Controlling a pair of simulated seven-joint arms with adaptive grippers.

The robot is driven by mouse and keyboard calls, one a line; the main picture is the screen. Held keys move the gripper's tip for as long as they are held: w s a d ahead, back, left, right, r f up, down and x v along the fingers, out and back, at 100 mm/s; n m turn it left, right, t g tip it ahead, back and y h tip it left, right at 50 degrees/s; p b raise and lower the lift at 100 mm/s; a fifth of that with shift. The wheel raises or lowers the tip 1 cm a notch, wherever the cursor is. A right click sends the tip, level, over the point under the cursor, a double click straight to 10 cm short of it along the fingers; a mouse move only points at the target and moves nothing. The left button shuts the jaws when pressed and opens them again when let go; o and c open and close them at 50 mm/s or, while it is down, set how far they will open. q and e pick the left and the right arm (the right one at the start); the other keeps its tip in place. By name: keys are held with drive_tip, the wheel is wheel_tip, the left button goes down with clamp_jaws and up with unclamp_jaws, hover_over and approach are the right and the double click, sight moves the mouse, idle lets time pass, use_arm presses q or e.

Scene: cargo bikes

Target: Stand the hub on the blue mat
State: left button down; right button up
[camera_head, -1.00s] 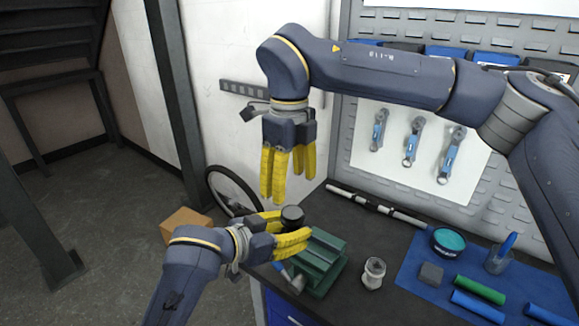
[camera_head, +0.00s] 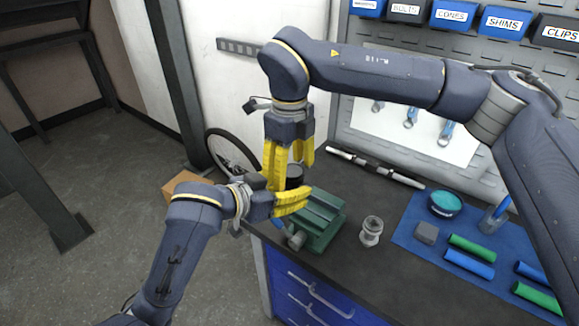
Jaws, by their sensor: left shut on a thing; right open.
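A dark round-topped cylinder (camera_head: 294,174), probably the hub, is held by my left gripper (camera_head: 297,192). The yellow fingers of the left gripper are shut on it beside the green vise, and they hide its lower part. My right gripper (camera_head: 289,170) points straight down, open, with its fingers on either side of the cylinder's top. I cannot tell if they touch it. The blue mat (camera_head: 408,240) lies on the right of the dark bench. A silver flanged metal part (camera_head: 371,232) stands on the bench left of the mat.
A green vise (camera_head: 318,222) stands near the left gripper. The mat holds a teal-topped tin (camera_head: 444,203), a grey block (camera_head: 426,232), green and blue tubes, and a cup. A rod (camera_head: 375,166) lies behind. The mat's left edge is partly bare.

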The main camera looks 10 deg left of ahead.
drive_tip(key=shift+c, duration=0.3)
drive_tip(key=c, duration=1.5)
use_arm(q)
drive_tip(key=c, duration=0.6)
unclamp_jaws()
drive_tip(key=shift+c, duration=0.2)
